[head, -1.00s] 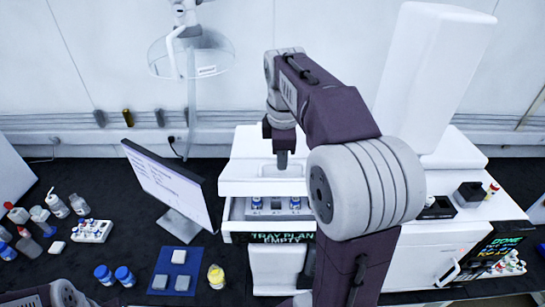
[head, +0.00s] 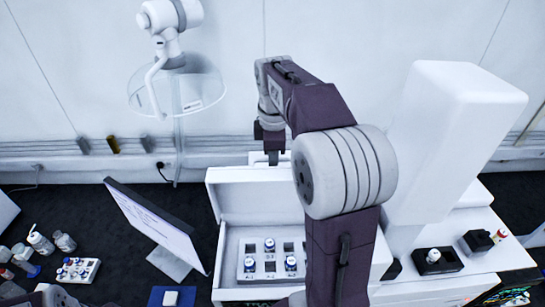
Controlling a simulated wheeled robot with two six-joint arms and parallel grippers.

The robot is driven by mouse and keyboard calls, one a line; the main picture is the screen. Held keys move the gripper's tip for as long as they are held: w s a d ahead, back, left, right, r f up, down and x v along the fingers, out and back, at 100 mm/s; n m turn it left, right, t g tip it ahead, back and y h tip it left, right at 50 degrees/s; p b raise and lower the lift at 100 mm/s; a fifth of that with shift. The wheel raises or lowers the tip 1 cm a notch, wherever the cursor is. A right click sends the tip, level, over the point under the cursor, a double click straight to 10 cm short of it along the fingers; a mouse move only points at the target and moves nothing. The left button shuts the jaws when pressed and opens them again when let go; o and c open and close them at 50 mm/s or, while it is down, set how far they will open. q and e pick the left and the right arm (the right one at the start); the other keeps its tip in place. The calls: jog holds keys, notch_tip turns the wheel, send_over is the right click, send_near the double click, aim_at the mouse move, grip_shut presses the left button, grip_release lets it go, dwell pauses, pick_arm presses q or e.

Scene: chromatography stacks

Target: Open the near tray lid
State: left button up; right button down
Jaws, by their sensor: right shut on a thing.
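The near tray lid (head: 240,196) is a white panel that stands raised, roughly upright, at the back of the white tray box (head: 226,272). Inside the box a white rack (head: 247,267) shows several slots, some holding blue-and-white capped vials (head: 269,244). My right gripper (head: 272,158) is at the lid's top edge, shut on the lid. My right arm crosses in front and hides the right part of the lid and box. Only a piece of my left arm shows at the bottom left; its gripper is out of view.
A monitor (head: 155,225) stands close left of the box. A tall white instrument (head: 445,150) and a small black holder with a vial (head: 437,261) are on the right. Bottles and a small rack (head: 78,270) lie far left. A clear round hood (head: 178,95) hangs behind.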

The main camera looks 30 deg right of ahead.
jog(key=w+d, duration=0.1)
jog(key=w+d+f, duration=0.1)
jog(key=w, duration=0.1)
jog(key=w+d, duration=0.1)
jog(key=shift+w+f, duration=0.2)
jog(key=shift+w, duration=0.15)
dwell(0.3)
jog(key=c, duration=1.5)
grip_release()
jog(key=shift+d, duration=0.1)
jog(key=shift+o, duration=0.2)
jog(key=shift+w+d+f, duration=0.1)
jog(key=shift+d+f, duration=0.05)
jog(key=shift+d, duration=0.1)
notch_tip(320, 180, up, 9)
jog(key=s, duration=0.1)
jog(key=shift+s+a, duration=0.25)
jog(key=shift+a, duration=0.2)
jog(key=shift+f, duration=0.15)
